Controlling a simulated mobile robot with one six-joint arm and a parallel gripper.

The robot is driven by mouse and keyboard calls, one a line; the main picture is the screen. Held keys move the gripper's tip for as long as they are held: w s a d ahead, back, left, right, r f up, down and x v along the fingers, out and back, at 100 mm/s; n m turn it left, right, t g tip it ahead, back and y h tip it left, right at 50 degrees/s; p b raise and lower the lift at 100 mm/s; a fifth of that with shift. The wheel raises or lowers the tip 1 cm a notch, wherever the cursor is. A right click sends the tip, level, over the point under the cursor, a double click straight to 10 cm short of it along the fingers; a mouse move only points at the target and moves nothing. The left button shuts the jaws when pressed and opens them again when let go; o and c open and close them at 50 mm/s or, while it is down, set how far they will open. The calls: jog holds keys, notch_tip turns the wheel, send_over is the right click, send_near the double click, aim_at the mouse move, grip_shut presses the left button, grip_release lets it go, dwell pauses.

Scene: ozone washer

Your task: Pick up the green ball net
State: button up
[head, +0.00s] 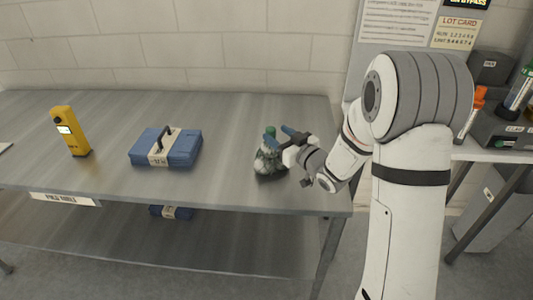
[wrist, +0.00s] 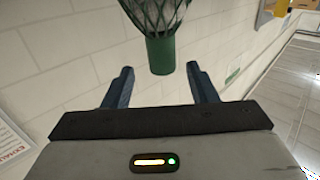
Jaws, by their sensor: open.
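The green ball net (head: 267,162) stands on the metal table near its right end, a dark mesh bag with pale contents and a green neck on top. In the wrist view its green neck (wrist: 161,54) and part of the mesh show at the top centre, beyond and between the fingertips. My gripper (head: 279,132) is open at the neck's height, reaching in from the right. In the wrist view my gripper (wrist: 160,69) has its two blue fingers spread, with nothing clamped between them. Whether a finger touches the neck cannot be told.
A blue case (head: 185,149) with a dark handle lies left of the net, and a yellow device (head: 71,132) stands farther left. Bare tabletop (head: 228,135) lies between case and net. A pale block wall (head: 200,50) rises behind. A side bench with bottles is at the right.

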aim_at(274, 133)
jog(key=p+x, duration=0.1)
jog(key=x, duration=0.2)
jog(key=shift+w+a, duration=0.2)
jog(key=shift+a, duration=0.15)
jog(key=shift+c, duration=0.5)
grip_shut()
